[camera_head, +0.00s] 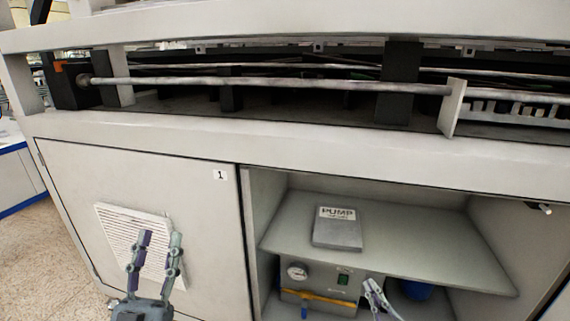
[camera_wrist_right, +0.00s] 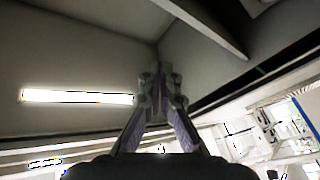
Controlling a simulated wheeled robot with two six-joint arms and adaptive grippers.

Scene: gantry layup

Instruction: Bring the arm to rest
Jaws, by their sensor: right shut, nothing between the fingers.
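My left gripper (camera_head: 160,238) is in front of the vented panel of the cabinet door, at the lower left of the head view. Its two fingers stand upright and apart, with nothing between them. My right gripper (camera_head: 372,287) shows only in part at the bottom edge of the head view, in front of the open cabinet bay. In the right wrist view its fingers (camera_wrist_right: 160,72) meet at the tips, with nothing held. Most of both arms is out of view.
The open bay has a shelf (camera_head: 400,238) with a grey pad marked PUMP (camera_head: 338,235) on it. Below stands a pump unit with a gauge (camera_head: 297,272) and a yellow bar (camera_head: 320,298). A closed door (camera_head: 200,220) marked 1 is at left, under the machine's long rail (camera_head: 270,84).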

